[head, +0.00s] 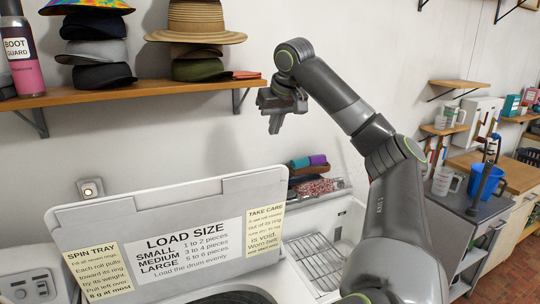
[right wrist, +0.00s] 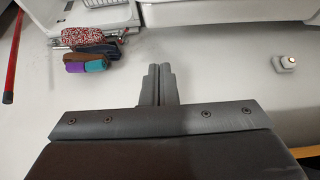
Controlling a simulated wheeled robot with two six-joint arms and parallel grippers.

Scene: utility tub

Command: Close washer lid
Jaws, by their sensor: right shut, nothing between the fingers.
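The washer lid (head: 170,235) stands raised and tilted back near the wall in the head view, with load-size and care labels on its inner face. The washer's drum opening (head: 245,297) shows below it, cut off by the bottom edge. My right gripper (head: 276,124) is shut and empty, above and behind the lid's upper right corner, apart from it. In the right wrist view its fingers (right wrist: 158,84) are together with nothing between them. My left gripper is not in view.
A wooden shelf (head: 140,95) with stacked hats and a spray bottle (head: 24,62) hangs above the lid. A blue bucket (head: 485,182) stands farther right. A wall knob (head: 90,190) is behind the lid.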

